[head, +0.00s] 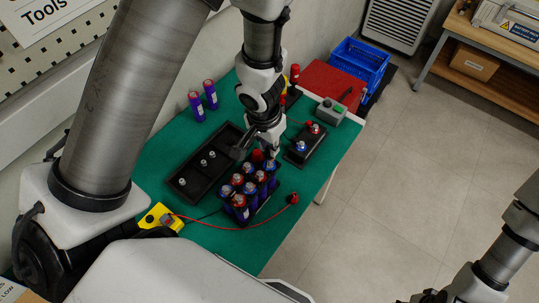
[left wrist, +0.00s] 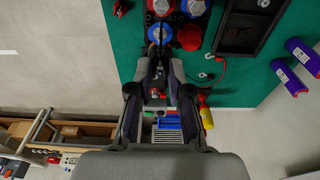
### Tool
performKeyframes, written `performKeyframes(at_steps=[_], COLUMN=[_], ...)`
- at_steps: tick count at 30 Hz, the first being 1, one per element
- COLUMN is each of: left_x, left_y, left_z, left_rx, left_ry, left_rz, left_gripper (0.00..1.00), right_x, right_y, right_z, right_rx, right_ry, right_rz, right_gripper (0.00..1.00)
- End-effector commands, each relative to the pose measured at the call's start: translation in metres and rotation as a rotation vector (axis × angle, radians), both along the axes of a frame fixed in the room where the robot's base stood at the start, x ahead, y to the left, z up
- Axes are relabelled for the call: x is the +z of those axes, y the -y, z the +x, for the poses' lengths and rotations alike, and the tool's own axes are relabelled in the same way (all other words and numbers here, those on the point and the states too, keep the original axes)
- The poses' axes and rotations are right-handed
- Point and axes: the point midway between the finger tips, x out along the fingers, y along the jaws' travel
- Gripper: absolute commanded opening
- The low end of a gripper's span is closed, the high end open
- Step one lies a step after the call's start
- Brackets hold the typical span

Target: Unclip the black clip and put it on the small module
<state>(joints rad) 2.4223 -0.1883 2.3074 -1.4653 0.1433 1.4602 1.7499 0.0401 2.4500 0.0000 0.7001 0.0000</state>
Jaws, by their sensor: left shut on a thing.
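My left gripper (head: 273,152) is shut at the back edge of the battery pack (head: 262,204), whose cells have red and blue tops. In the left wrist view its fingertips (left wrist: 157,62) close around a small dark thing, apparently the black clip (left wrist: 157,37), in front of a blue-ringed cell top. The clip is hidden in the head view, and I cannot tell whether it still grips a terminal. The small module (head: 300,155), a black block with red and blue tops, stands to the right of the gripper. My right gripper (head: 428,297) is partly cut off at the bottom edge.
A yellow meter (head: 160,218) has a red lead running to a red clip (head: 293,198) on the green table (head: 232,244). A black tray (head: 207,175) lies left of the pack. Two purple cells (head: 203,100), a grey box (head: 330,112) and a blue crate (head: 358,65) stand behind.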

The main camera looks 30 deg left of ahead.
Motion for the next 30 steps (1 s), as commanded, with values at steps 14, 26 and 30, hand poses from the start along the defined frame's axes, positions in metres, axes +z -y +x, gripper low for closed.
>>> performKeyframes(at_steps=[14,26,30], left_x=[0.008,-0.028,-0.042], left_y=[0.030,0.059,0.060], left_z=[0.029,0.056,0.049], left_rx=[-0.387,-0.563,-0.562], left_ry=[0.002,-0.004,-0.005], left_rz=[0.002,-0.003,-0.003], left_gripper=[0.00,0.00,0.00], right_x=[0.002,0.049,0.059], right_y=[0.000,0.000,0.000], right_z=[0.000,0.000,0.000], right_rx=[0.000,0.000,0.000], right_ry=[0.000,0.000,0.000], right_rz=[0.000,0.000,0.000], right_gripper=[0.47,0.47,0.47])
